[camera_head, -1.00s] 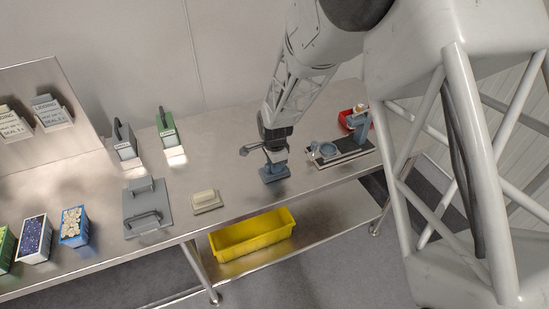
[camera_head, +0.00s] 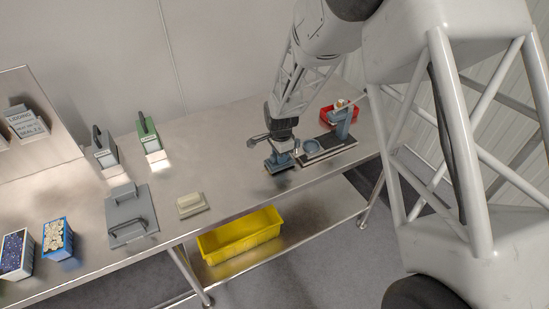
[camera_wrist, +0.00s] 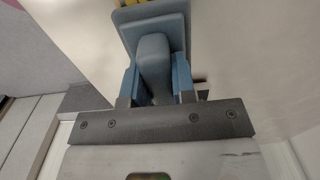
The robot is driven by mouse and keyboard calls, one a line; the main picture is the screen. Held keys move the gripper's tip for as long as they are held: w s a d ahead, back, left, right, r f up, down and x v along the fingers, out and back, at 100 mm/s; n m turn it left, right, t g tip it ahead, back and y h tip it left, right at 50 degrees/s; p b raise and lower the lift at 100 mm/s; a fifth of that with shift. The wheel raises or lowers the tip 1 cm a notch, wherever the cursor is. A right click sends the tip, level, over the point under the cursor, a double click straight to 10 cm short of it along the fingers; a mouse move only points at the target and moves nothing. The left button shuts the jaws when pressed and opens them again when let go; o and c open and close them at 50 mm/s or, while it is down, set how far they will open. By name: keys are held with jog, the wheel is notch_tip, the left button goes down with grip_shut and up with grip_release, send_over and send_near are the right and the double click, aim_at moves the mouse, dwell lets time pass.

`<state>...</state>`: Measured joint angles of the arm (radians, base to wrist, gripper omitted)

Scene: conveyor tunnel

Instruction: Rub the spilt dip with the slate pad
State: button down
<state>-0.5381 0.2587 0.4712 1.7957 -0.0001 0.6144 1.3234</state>
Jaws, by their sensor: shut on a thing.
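My gripper (camera_head: 281,149) is shut on the slate pad (camera_head: 279,164), low at the worktop just left of the small bench device. In the wrist view my gripper (camera_wrist: 155,85) has its blue fingers on either side of the pad's grey-blue handle. The slate pad (camera_wrist: 178,28) spreads out beyond the handle. I cannot tell whether its underside touches the worktop. A small yellow patch (camera_wrist: 126,3) shows past the pad's far edge; I cannot tell whether it is the spilt dip. No spill is clear in the head view.
The bench device (camera_head: 327,146) and a red tray (camera_head: 341,112) stand right of my gripper. A cream block (camera_head: 190,204) and a grey handled plate (camera_head: 132,216) lie left on the metal worktop (camera_head: 222,170). A yellow bin (camera_head: 240,235) sits on the lower shelf.

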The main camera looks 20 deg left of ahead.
jog(key=shift+s+a+f, duration=0.25)
jog(key=shift+s, duration=0.05)
jog(key=shift+s+a, duration=0.15)
jog(key=shift+s+a+f, duration=0.15)
jog(key=shift+s+a, duration=0.05)
jog(key=shift+s+a+r, duration=0.2)
jog(key=shift+r, duration=0.05)
jog(key=shift+s+a+f, duration=0.15)
jog(key=shift+a+f, duration=0.05)
jog(key=shift+s+a+r, duration=0.1)
jog(key=shift+s+a, duration=0.7)
jog(key=shift+s+a+r, duration=0.25)
jog(key=shift+s+a, duration=0.25)
jog(key=shift+s, duration=0.05)
jog(key=shift+s+a+f, duration=0.3)
jog(key=shift+s+a, duration=0.25)
jog(key=shift+a, duration=0.05)
jog(key=shift+a+r, duration=0.1)
jog(key=shift+r, duration=0.15)
notch_tip(320, 180, up, 8)
jog(key=shift+f, duration=0.15)
send_over(272, 165)
jog(key=shift+f, duration=1.45)
